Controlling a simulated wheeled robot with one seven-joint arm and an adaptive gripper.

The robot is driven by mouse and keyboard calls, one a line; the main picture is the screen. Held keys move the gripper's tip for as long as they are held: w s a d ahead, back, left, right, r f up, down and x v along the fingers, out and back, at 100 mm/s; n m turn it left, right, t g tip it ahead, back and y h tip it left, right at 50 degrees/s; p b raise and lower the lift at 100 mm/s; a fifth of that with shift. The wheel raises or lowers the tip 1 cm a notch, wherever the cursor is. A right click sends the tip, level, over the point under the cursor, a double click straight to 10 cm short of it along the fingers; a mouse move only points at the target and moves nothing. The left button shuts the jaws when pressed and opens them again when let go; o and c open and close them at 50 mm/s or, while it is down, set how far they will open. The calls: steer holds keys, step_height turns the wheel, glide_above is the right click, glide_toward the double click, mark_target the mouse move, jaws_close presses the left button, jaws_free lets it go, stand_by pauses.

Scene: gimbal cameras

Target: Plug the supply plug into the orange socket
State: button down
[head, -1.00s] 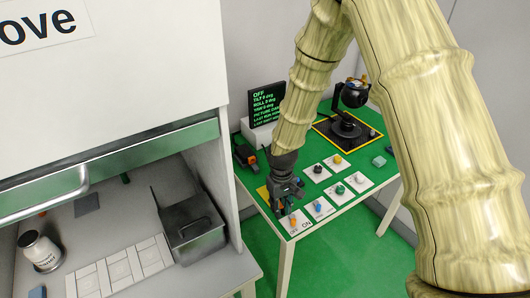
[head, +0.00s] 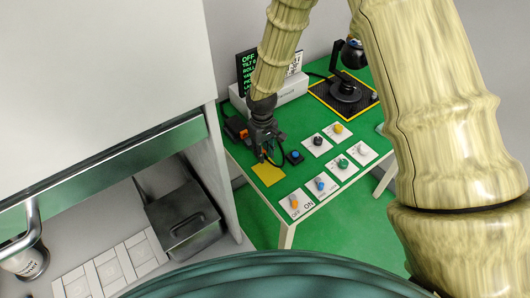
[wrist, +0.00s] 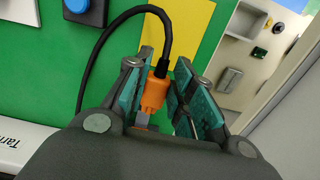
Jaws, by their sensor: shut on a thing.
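My gripper (head: 265,155) is over the left part of the green table, just behind the yellow patch (head: 268,174). In the wrist view its teal-padded fingers (wrist: 160,95) are shut on the orange supply plug (wrist: 154,92). A black cable (wrist: 125,15) leaves the plug's far end and loops to the left. A pale grey end (wrist: 142,120) shows at the plug's near side, partly hidden by the gripper body. A dark block with an orange part (head: 243,133) stands at the table's left edge, beside the gripper; I cannot tell whether it is the orange socket.
A white box (head: 280,97) with a text display stands behind the gripper. A blue button (head: 294,156) is to its right. Several switch plates (head: 322,186) fill the table's front and middle. A white cabinet (head: 100,60) stands close on the left.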

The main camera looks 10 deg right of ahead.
steer(key=w, duration=0.1)
steer(key=f, duration=0.1)
steer(key=w, duration=0.1)
steer(key=shift+w+a+f, duration=0.25)
steer(key=shift+w, duration=0.05)
steer(key=shift+s+r, duration=0.4)
steer(key=shift+s, duration=0.05)
steer(key=shift+w+a+f, duration=0.1)
steer(key=shift+w+f, duration=0.15)
steer(key=shift+w, duration=0.25)
steer(key=shift+w+a+r, duration=0.15)
steer(key=shift+w, duration=0.1)
steer(key=shift+w+a, duration=0.3)
steer(key=shift+w, duration=0.65)
steer(key=shift+p, duration=0.6)
steer(key=shift+w+a, duration=0.3)
steer(key=shift+w, duration=0.35)
steer(key=shift+w+a, duration=0.25)
steer(key=shift+w, duration=0.35)
stand_by(0.8)
